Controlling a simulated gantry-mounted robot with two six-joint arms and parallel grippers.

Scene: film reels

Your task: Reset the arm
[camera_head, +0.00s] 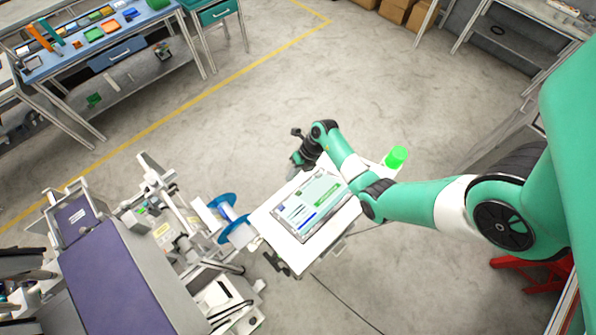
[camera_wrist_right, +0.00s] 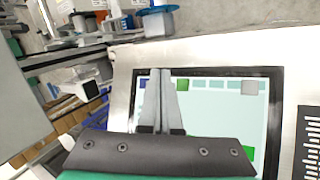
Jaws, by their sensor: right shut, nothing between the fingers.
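My right arm comes in from the right in the head view. My right gripper (camera_head: 296,160) is beside the far edge of a touchscreen panel (camera_head: 325,185). In the right wrist view my right gripper (camera_wrist_right: 160,72) has its two fingers pressed together with nothing between them, in front of the lit screen (camera_wrist_right: 225,107). I cannot tell whether the fingertips touch the screen. My left arm and gripper are not in view.
A blue-flanged reel (camera_head: 222,203) sits on the machine left of the panel. A purple-topped machine (camera_head: 115,275) fills the lower left. A green lamp (camera_head: 396,157) stands at the panel's right corner. A workbench (camera_head: 110,45) is at the upper left. The floor beyond is clear.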

